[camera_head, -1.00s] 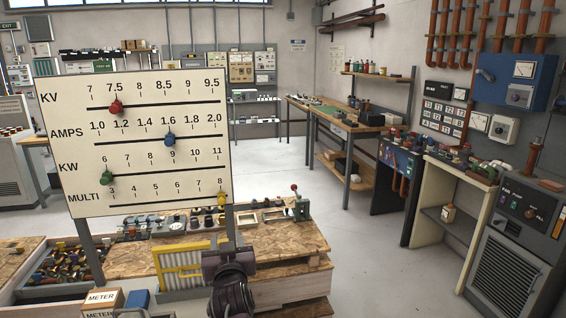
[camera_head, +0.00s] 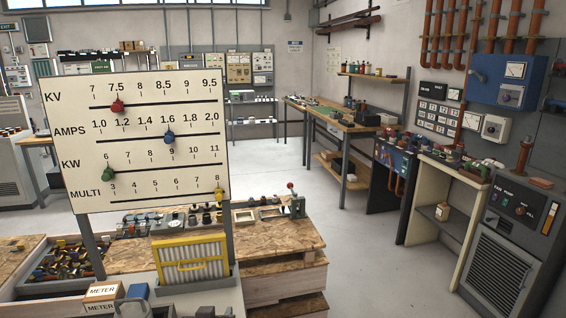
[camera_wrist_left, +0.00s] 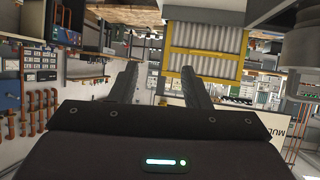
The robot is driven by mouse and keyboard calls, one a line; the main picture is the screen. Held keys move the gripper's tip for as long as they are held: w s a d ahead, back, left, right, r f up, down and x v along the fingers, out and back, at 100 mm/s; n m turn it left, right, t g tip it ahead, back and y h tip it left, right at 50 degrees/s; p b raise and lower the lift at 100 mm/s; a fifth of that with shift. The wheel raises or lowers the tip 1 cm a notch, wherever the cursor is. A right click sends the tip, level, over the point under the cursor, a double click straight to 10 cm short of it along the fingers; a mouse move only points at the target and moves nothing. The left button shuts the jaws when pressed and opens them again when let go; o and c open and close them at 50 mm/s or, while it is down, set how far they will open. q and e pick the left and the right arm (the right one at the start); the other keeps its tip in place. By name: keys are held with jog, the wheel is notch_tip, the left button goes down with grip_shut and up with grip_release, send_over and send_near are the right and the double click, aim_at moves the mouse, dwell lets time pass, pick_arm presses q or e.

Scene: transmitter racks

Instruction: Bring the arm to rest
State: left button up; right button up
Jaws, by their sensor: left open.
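My left gripper (camera_wrist_left: 160,78) is open in the left wrist view. Its two dark fingers stand apart with nothing between them. The yellow-framed filter shows beyond the fingers in that view, apart from them. In the head view only small dark parts at the bottom edge may be my left gripper (camera_head: 207,312); its fingers cannot be made out there. My right gripper is in neither view.
A white slider board (camera_head: 150,90) with coloured knobs stands at left. The yellow-framed filter (camera_head: 190,262) stands upright in a grey tray by a wooden bench (camera_head: 270,238). METER boxes (camera_head: 103,290) sit lower left. The floor (camera_head: 350,240) to the right is clear.

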pick_arm(q)
jog(key=s+a+f+m+g, duration=0.1)
jog(key=s+f+g, duration=0.15)
jog(key=s, duration=0.65)
jog(key=s+a+f+m+g, duration=0.1)
jog(key=s+a+f+g, duration=0.15)
jog(key=s, duration=0.55)
jog(key=s+a+f+m+g, duration=0.15)
jog(key=s+g, duration=0.25)
jog(key=s, duration=0.5)
notch_tip(320, 180, down, 28)
jog(key=s+f+g, duration=0.1)
jog(key=s+a+f+g, duration=0.1)
jog(key=s+a+f, duration=0.1)
jog(key=s+f, duration=1.7)
jog(key=shift+s+a, duration=0.4)
jog(key=shift+s, duration=0.2)
jog(key=shift+s+f, duration=0.15)
jog(key=shift+c, duration=0.4)
